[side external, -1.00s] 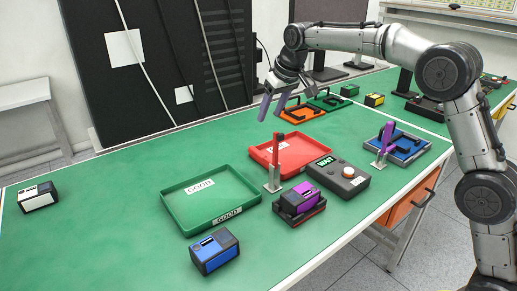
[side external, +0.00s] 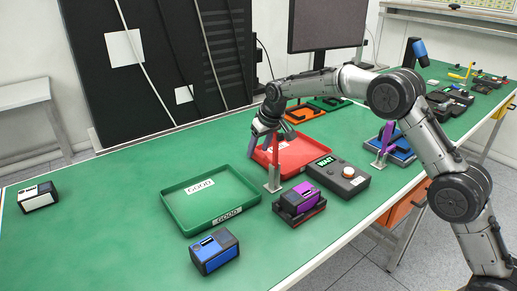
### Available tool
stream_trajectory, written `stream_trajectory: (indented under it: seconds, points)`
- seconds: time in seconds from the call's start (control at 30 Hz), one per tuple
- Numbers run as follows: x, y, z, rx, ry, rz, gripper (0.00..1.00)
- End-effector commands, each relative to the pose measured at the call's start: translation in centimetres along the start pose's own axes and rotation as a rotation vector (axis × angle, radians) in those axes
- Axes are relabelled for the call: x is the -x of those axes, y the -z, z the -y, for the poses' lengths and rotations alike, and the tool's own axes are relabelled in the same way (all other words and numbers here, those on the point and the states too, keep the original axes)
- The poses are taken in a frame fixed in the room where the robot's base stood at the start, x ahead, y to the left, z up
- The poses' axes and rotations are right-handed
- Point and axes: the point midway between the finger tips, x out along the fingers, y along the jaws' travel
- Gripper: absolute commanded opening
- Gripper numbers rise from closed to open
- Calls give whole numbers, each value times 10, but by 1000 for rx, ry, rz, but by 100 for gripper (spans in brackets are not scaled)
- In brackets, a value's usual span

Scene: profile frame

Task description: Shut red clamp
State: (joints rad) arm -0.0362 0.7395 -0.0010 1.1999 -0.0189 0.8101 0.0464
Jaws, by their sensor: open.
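The red clamp (side external: 275,172) stands on a grey metal bracket beside a dark red fixture (side external: 305,213) that holds a purple-and-black block (side external: 300,198). Its red handle points upright. My gripper (side external: 262,143) is open, with its fingers pointing down, at the upper part of the handle and over the left part of the red tray (side external: 305,149). The handle's top is partly hidden by the gripper. I cannot tell whether a finger touches it.
A green tray (side external: 167,207) lies left of the clamp. A blue block (side external: 214,252) sits in front. A box marked WAIT (side external: 338,178) and a purple clamp (side external: 385,139) stand to the right. A white-and-black block (side external: 38,196) is far left, with bare table between.

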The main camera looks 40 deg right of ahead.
Motion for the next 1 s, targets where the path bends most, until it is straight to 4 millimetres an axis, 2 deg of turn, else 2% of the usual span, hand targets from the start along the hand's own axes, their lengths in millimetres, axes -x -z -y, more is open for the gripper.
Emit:
stream_trajectory:
  seconds: [0.37, 0.7, 1.0]
  points:
    - [-6, 0, 0, 0, 0, 0, 57]
    - [-6, 0, 0, 0, 0, 0, 0]
    - [1, 0, 0, 1, -1, -73, 0]
